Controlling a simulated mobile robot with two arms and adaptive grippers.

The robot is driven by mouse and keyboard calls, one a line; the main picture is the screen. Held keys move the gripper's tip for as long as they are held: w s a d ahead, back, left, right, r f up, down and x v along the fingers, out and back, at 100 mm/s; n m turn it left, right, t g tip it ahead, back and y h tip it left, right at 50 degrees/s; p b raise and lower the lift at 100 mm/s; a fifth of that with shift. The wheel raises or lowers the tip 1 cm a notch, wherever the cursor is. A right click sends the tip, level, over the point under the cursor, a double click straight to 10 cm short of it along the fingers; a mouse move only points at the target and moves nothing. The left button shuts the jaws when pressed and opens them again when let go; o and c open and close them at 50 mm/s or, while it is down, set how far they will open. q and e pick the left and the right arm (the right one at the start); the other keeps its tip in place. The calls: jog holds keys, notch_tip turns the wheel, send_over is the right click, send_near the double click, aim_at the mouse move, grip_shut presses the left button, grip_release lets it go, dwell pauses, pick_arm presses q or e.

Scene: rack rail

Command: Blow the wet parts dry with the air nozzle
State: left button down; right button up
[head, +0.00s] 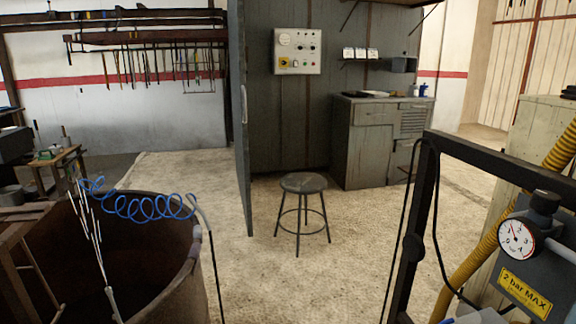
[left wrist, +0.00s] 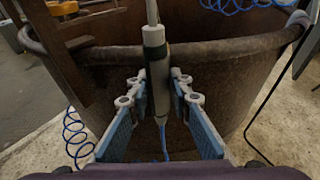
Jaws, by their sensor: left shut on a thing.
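My left gripper (left wrist: 159,92) is shut on the air nozzle (left wrist: 155,62), a slim grey and dark green cylinder between blue-padded fingers in the left wrist view. A thin pale tube runs up from it, and a blue line shows below. In the head view a thin pale rod, probably the nozzle tip (head: 108,290), rises at the lower left, with white streaks spreading above it. My left gripper is outside the head view. A blue coiled hose (head: 150,207) hangs over a rusty drum (head: 185,285). I cannot make out any wet parts. My right gripper is not in view.
A pressure gauge (head: 516,238) with a "2 bar MAX" label (head: 524,291) stands at the right, beside a dark frame (head: 424,200) and yellow hose (head: 465,265). A round stool (head: 304,183) stands mid-floor. A grey cabinet (head: 375,150) is behind. The floor around the stool is clear.

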pick_arm(q)
jog(key=s+d, duration=0.1)
jog(key=d, duration=0.1)
jog(key=s+d, duration=0.2)
jog(key=shift+s+d+f, duration=0.1)
jog(key=shift+s+d, duration=0.05)
jog(key=shift+d, duration=0.2)
